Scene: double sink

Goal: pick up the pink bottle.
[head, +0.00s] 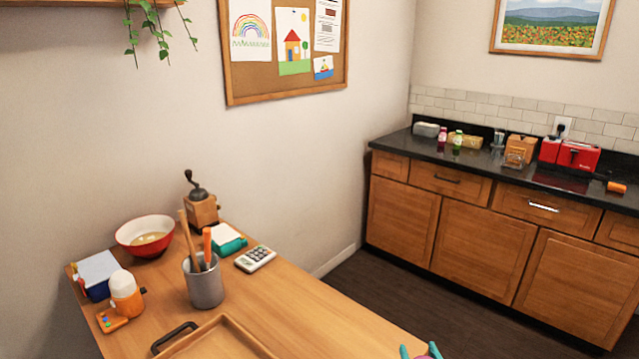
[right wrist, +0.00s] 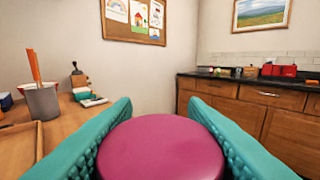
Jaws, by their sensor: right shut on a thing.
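My right gripper (head: 421,353) shows at the bottom edge of the head view, with its teal fingertips around a pink thing. In the right wrist view its two teal fingers (right wrist: 160,125) are shut on the pink bottle (right wrist: 160,150), one on each side. Only the bottle's smooth, round end shows; the rest is out of frame. It is held in front of the wooden table (head: 300,300). My left gripper is not in view.
On the table stand a grey utensil cup (head: 205,285), a red bowl (head: 146,236), a coffee grinder (head: 201,208), a calculator (head: 255,259) and a wooden tray (head: 225,335). The black counter (head: 400,142) at the back carries small bottles and a red toaster (head: 570,154).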

